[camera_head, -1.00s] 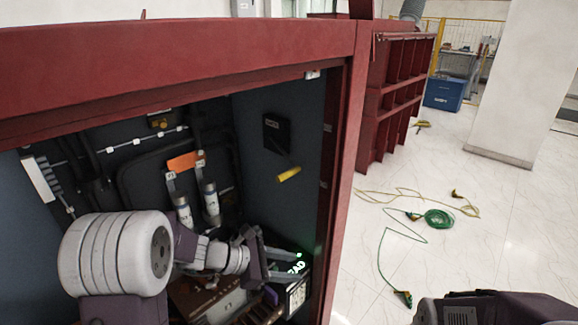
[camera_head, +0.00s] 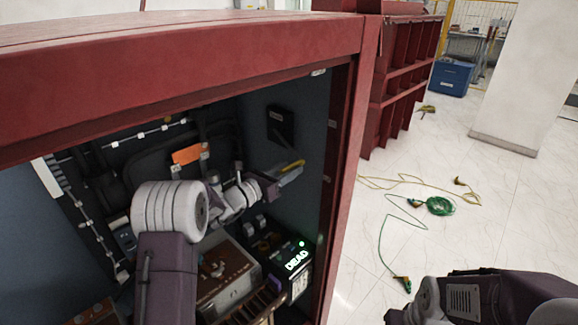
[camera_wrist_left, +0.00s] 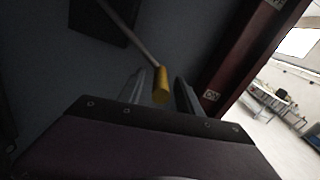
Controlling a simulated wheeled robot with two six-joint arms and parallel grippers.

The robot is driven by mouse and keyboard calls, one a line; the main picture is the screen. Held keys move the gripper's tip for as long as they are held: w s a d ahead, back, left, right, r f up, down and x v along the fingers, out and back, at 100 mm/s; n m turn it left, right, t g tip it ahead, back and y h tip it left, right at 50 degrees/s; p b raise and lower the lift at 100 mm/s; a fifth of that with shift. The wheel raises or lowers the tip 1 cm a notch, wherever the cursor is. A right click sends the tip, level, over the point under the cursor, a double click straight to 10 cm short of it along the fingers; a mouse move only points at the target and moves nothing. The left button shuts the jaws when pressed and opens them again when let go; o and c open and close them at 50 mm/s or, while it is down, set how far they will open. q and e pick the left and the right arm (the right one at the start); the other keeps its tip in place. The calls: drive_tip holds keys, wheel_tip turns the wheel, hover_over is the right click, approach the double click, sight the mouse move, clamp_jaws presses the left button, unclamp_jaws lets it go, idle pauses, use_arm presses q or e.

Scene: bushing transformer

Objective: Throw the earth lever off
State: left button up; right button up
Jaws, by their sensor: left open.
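The earth lever has a yellow grip (camera_head: 292,165) on the cabinet's right inner wall, below a black box (camera_head: 280,124). In the left wrist view the yellow grip (camera_wrist_left: 162,86) hangs at the end of a thin grey rod (camera_wrist_left: 138,40) slanting down from the black box (camera_wrist_left: 100,18). My left gripper (camera_head: 287,176) is at the grip, with its fingers open. In the wrist view the grip shows between the two fingertips (camera_wrist_left: 161,84); I cannot tell whether they touch it. Part of my right arm shows at lower right, but its gripper is out of view.
The red cabinet frame (camera_head: 345,190) edges the opening close right of the lever. Below my left arm are a lit "DEAD" indicator (camera_head: 297,260) and a brown box (camera_head: 222,280). An orange tag (camera_head: 187,155) hangs behind. Green cable (camera_head: 438,206) lies on the floor outside.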

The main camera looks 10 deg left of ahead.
use_arm(q)
drive_tip(key=shift+w+d, duration=0.15)
clamp_jaws()
idle(1.4)
